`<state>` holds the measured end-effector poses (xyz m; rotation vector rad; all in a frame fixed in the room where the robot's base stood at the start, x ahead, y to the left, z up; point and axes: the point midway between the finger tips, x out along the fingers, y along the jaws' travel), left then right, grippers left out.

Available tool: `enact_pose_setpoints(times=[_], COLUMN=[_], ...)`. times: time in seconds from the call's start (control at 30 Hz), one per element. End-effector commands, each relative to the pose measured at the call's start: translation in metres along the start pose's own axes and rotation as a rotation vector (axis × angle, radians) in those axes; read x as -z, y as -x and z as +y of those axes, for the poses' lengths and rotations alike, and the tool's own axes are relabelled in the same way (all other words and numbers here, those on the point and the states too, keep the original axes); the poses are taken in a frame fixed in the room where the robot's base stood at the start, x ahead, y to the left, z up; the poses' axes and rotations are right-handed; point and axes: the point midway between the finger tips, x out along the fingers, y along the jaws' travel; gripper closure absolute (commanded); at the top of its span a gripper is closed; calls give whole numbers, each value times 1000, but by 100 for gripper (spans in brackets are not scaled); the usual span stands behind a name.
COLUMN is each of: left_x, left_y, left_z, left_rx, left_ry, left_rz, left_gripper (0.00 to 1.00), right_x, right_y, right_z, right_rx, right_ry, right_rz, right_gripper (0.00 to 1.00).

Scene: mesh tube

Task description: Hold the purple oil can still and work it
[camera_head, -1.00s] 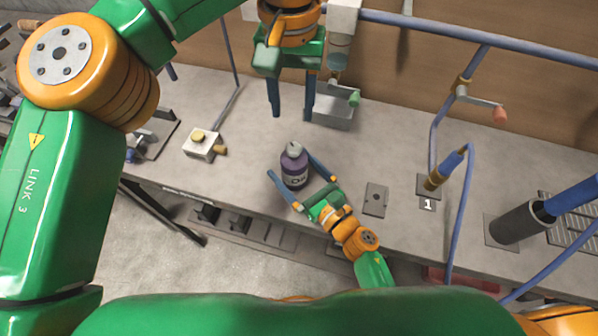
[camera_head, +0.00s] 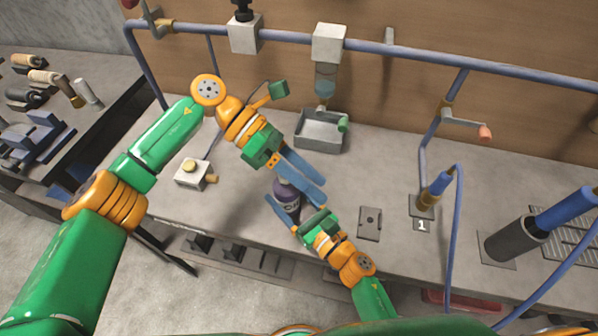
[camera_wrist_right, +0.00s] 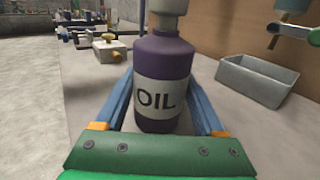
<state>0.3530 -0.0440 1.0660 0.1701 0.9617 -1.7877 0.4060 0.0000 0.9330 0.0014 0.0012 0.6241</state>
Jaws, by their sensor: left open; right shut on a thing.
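The purple oil can (camera_head: 287,190) stands upright on the bench near its front edge, partly hidden by gripper fingers in the head view. In the right wrist view the can (camera_wrist_right: 163,60) shows a white OIL label and a grey top, cut off by the frame's upper edge. My right gripper (camera_head: 287,203) is shut on the can's sides, with one blue finger on each side in its wrist view. My left gripper (camera_head: 321,192) is open and empty, its fingers slanting across the picture above and beside the can. Whether they touch the can is unclear.
A grey metal tray (camera_head: 318,140) sits behind, under a dispenser (camera_head: 327,75). A flat plate (camera_head: 370,223) and blue pipes (camera_head: 450,230) are to the right.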

Motion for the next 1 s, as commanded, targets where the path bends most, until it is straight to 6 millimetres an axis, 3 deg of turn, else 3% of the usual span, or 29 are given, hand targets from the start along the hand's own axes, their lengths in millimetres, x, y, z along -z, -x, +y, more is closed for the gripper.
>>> enact_pose_setpoints(times=[0.17,0.3,0.43,0.53,0.67,1.0], left_x=[27,58,90,107,113,54], left_y=[14,40,62,74,78,29], left_z=[11,26,36,40,42,65], left_rx=[208,481,743,896,992,1006], left_ry=[940,1647,2122,2335,2449,2457], left_rz=[-334,-541,-648,-686,-698,-693], left_gripper=[34,34,34,34,34,34], right_x=[0,1,1,1,1,0], right_y=[0,0,0,0,0,0], right_z=[0,0,0,0,0,0], right_rx=[0,0,0,-1,0,0], right_ry=[-1,-1,-1,-1,-1,0], right_rz=[1,1,1,1,1,1], right_gripper=[100,100,100,100,100,100])
